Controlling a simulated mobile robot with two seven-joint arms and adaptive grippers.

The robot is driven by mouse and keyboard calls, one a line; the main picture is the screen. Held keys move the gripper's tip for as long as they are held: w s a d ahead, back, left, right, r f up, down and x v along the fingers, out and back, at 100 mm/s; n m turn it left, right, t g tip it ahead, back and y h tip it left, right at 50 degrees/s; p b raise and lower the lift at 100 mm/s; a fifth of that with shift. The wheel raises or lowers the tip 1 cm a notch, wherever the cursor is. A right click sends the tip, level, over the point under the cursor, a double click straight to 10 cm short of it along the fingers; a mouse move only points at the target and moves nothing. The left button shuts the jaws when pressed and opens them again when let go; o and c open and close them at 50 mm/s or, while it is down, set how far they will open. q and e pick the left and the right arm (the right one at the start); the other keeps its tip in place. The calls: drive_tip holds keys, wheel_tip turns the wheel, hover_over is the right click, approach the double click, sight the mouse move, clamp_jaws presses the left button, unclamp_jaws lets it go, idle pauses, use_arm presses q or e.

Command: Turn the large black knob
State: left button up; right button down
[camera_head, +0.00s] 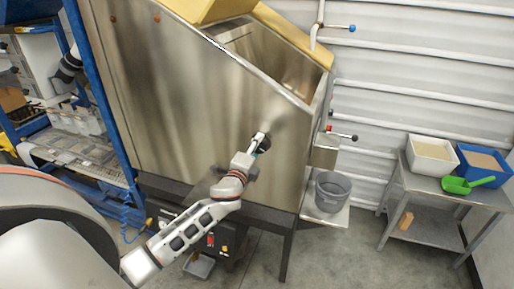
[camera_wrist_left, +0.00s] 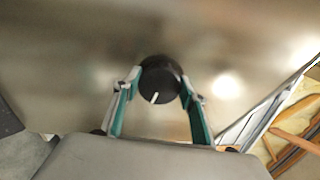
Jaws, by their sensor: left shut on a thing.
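The large black knob (camera_wrist_left: 160,80) is on the hopper's steel front panel. It is round and black, with a white pointer line toward the lower side in the left wrist view. In the head view the knob (camera_head: 264,143) is partly hidden by my gripper. My left gripper (camera_wrist_left: 159,88) has one finger on each side of the knob and is shut on it. It also shows in the head view (camera_head: 259,143), reaching up to the panel. My right gripper is not in view.
The steel hopper (camera_head: 190,95) fills the middle. A grey bucket (camera_head: 332,190) stands on a shelf at its right. A metal table (camera_head: 440,190) holds a white bin (camera_head: 432,154), a blue bin (camera_head: 484,164) and a green scoop (camera_head: 466,184). A blue rack (camera_head: 85,80) stands left.

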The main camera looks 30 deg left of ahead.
use_arm(q)
drive_tip(key=shift+m, duration=0.3)
drive_tip(key=o, duration=1.1)
drive_tip(key=v, duration=1.2)
drive_tip(key=shift+f, duration=0.1)
